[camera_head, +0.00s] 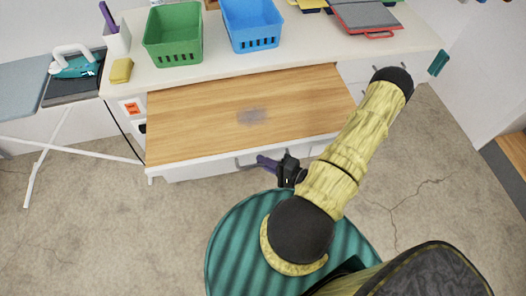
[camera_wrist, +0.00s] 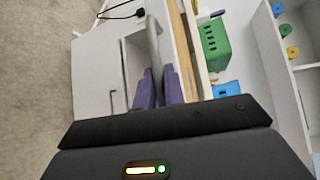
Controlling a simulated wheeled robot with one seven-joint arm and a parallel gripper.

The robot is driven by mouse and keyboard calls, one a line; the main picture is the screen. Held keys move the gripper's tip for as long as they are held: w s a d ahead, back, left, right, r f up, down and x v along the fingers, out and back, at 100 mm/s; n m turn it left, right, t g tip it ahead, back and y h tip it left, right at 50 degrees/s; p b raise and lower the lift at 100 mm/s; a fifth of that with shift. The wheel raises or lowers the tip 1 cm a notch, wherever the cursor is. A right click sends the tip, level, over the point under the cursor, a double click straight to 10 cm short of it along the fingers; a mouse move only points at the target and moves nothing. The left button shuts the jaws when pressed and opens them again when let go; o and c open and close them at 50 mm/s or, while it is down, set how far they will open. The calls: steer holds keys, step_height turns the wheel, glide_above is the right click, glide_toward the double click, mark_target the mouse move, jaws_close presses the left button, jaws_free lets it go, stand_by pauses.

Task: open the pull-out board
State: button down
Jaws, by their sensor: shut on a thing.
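The pull-out board (camera_head: 200,108) is a wide wooden panel with a white front edge. In the head view it extends out from under the white counter, with much of its wooden top showing. A grey bar handle (camera_wrist: 153,40) is on its front. My gripper (camera_head: 263,161) is at the front edge of the board, near its middle. In the wrist view its purple fingers (camera_wrist: 158,72) are closed around the handle, one on each side.
On the counter (camera_head: 220,66) stand a green basket (camera_head: 173,53), a blue basket (camera_head: 252,41), a yellow sponge (camera_head: 121,71) and a white holder (camera_head: 117,38). An ironing board (camera_head: 22,85) with an iron stands at left. The concrete floor in front is clear.

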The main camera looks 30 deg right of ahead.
steer(key=c, duration=1.5)
jaws_free()
